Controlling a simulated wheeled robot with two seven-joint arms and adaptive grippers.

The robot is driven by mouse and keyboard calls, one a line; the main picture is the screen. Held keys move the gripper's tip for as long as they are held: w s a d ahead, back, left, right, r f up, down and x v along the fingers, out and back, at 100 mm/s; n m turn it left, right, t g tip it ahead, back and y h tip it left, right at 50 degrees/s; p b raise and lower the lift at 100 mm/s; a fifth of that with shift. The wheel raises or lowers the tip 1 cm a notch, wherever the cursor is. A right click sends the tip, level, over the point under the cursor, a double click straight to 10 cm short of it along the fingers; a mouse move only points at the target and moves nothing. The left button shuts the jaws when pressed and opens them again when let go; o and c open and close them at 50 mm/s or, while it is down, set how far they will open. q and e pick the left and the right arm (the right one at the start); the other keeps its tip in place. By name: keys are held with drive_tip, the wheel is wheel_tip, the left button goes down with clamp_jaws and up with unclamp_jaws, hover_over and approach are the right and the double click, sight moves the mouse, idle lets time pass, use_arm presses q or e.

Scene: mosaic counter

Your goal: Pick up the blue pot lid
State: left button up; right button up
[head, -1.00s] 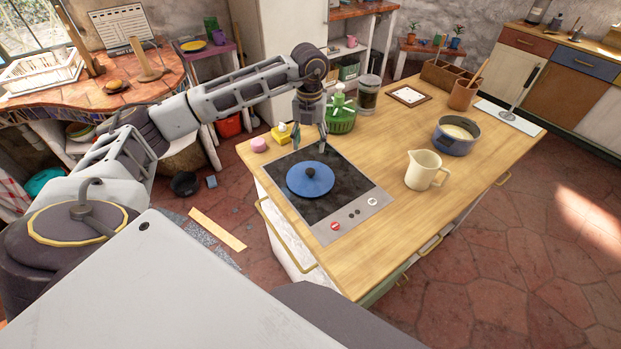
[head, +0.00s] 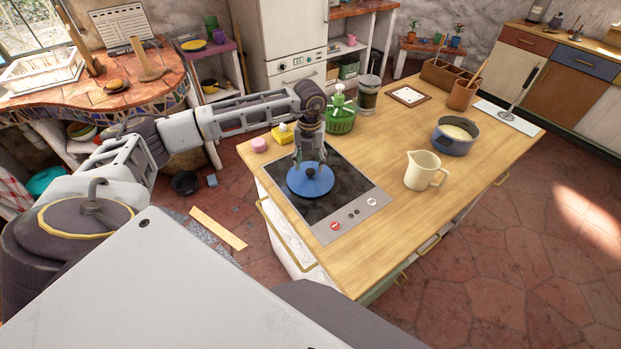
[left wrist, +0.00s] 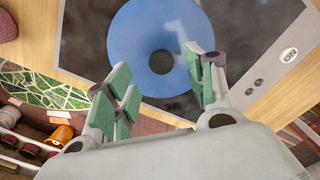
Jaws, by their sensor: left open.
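The blue pot lid (head: 311,184) lies on the dark cooktop (head: 345,184) set in the wooden island. It is round with a dark knob at its centre. It also shows in the left wrist view (left wrist: 133,38), with its knob (left wrist: 162,61) in the middle. My left gripper (head: 310,167) points down right over the lid in the head view. In the left wrist view my left gripper (left wrist: 160,88) has its green-padded fingers spread wide, with nothing between them. I cannot tell whether the fingertips touch the lid. My right gripper is not in view.
A pink round item (head: 259,145), a yellow sponge holder (head: 283,134) and a green bottle (head: 340,115) stand behind the cooktop. A cream jug (head: 424,171) and a blue pot (head: 456,136) stand to its right. The island's front right is clear.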

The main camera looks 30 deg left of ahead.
sight(311, 171)
use_arm(q)
drive_tip(key=shift+f+p, duration=0.4)
drive_tip(key=shift+f, duration=0.45)
drive_tip(key=shift+w+f+p, duration=0.1)
drive_tip(key=shift+f+p, duration=0.35)
drive_tip(key=shift+f, duration=1.3)
clamp_jaws()
drive_tip(key=shift+r, duration=0.1)
drive_tip(key=shift+r+b, duration=1)
drive_tip(key=shift+r, duration=3.95)
